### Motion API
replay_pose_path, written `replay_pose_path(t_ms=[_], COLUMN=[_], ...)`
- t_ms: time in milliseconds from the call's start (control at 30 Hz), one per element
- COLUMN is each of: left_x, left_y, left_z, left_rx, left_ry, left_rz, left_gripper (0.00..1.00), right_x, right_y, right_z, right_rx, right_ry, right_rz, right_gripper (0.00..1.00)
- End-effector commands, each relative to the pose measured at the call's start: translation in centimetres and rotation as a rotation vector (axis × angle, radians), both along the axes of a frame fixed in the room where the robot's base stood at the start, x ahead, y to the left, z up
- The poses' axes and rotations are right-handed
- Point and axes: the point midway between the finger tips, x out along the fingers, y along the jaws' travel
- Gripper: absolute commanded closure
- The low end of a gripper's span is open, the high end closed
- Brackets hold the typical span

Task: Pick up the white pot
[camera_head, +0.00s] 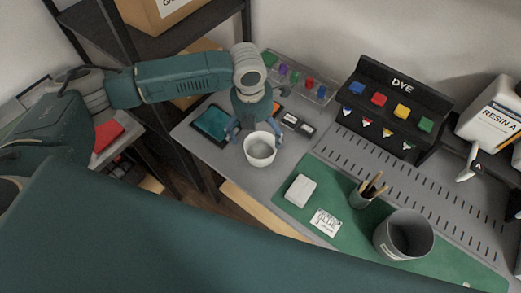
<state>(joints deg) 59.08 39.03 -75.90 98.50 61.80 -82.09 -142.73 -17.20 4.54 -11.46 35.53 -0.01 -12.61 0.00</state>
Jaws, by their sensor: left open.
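The white pot (260,160) is a small round open cup near the left front edge of the grey workbench (205,146). It appears upright. My left gripper (254,135) is over the bench just behind the pot, pointing down. Its fingers are spread, one toward each side of the pot's back rim. I cannot tell whether they touch the pot. My right gripper is not in view.
A teal tablet (211,124) lies left of the gripper. A green mat (335,182) holds a white block (300,190), a label card (325,222), a brush cup (364,194) and a grey bucket (403,237). The dye rack (390,100) stands behind.

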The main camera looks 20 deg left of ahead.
Motion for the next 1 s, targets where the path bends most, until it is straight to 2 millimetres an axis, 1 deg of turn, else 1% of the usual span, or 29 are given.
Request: replay_pose_path(t_ms=[100, 200, 367, 467, 567, 700, 800, 1000], left_x=[0.1, 0.3, 0.4, 0.2, 0.0, 0.2, 0.3, 0.4], left_y=[-0.1, -0.2, -0.2, -0.4, -0.7, -0.8, -0.8, -0.8], left_z=[-2.0, -3.4, -4.5, -5.4, -7.0, -8.9, -9.5, -9.6], left_rx=[0.001, 0.001, 0.001, 0.000, 0.002, 0.000, 0.000, 0.000], left_ry=[0.003, 0.000, -0.002, -0.001, 0.000, -0.002, -0.004, -0.005], left_rz=[0.002, 0.003, 0.002, 0.002, 0.002, 0.004, 0.003, 0.002], left_gripper=[0.00, 0.00, 0.00, 0.00, 0.00, 0.00, 0.00, 0.00], right_x=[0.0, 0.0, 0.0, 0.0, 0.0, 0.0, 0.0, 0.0], right_y=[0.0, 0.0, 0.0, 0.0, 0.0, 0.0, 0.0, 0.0], right_z=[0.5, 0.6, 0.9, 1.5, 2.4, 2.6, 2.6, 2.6], right_rx=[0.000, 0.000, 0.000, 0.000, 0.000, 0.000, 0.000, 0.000], right_ry=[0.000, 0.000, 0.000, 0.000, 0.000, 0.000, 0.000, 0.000], right_rz=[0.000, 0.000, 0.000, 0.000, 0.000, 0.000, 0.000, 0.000], right_gripper=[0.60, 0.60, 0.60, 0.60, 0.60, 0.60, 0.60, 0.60])
